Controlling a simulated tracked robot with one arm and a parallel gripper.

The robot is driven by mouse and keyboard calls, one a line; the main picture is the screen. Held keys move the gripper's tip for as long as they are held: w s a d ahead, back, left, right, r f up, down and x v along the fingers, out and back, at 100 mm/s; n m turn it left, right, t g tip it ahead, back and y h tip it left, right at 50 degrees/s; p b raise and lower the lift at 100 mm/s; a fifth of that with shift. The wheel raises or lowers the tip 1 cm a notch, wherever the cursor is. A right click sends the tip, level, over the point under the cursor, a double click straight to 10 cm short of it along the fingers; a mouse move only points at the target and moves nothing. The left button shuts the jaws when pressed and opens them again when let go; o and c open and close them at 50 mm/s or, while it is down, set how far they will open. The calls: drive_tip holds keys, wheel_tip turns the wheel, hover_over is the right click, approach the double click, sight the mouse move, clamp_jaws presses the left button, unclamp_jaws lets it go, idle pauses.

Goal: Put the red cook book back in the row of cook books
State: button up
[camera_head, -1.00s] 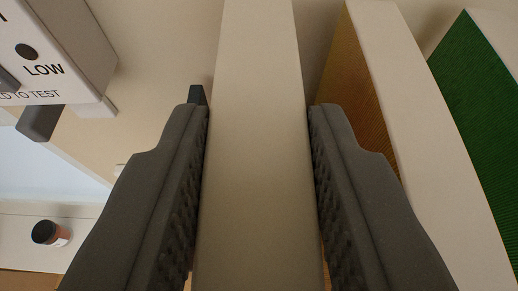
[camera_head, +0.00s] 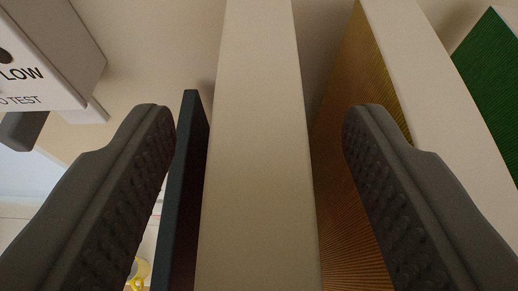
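My gripper (camera_head: 260,112) is open in the head camera view. One finger is on each side of an upright book that shows a plain cream face (camera_head: 258,150). Gaps show between this book and both fingers. Its cover colour is hidden, so I cannot tell whether it is the red cook book. To its right stand a yellow-orange book (camera_head: 345,150) with a cream edge and a green book (camera_head: 492,85). My right finger is in front of the yellow-orange book.
A thin dark upright panel (camera_head: 186,180) stands close to the book's left side, beside my left finger. A white box marked "LOW" (camera_head: 35,65) is at upper left. A small yellow object (camera_head: 139,272) shows low at left.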

drive_tip(key=v, duration=1.3)
drive_tip(key=shift+s, duration=0.25)
